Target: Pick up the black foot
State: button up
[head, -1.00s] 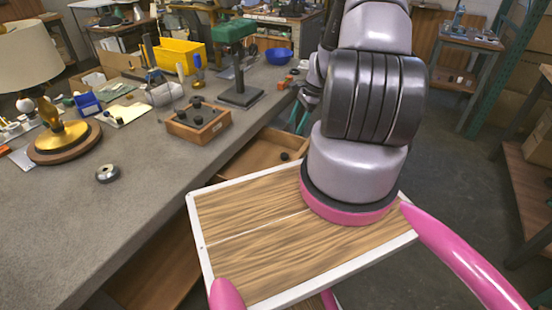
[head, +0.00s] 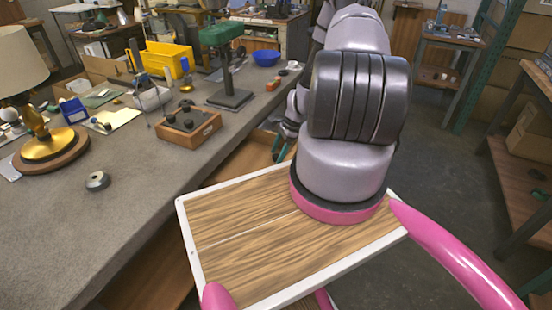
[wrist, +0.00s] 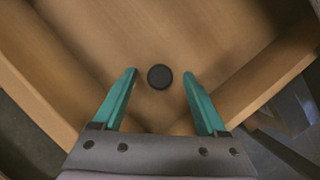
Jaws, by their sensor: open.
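A round black foot (wrist: 160,77) lies on the wooden floor of an open drawer, near a corner. In the wrist view my gripper (wrist: 160,74) is open, with one teal finger on each side of the foot and gaps between them. I cannot tell how high the fingertips are above the drawer floor. In the head view my gripper (head: 283,146) reaches over the open drawer (head: 240,160) beside the bench, and the foot there is hidden or too small to make out.
A wooden box (head: 190,128) with several dark round pieces stands on the bench. A lamp (head: 45,145), a grey ring (head: 97,181) and a green press (head: 225,65) stand nearby. The drawer walls (wrist: 265,85) rise close around my fingers.

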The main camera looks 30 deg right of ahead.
jog(key=shift+f, duration=0.2)
grip_shut()
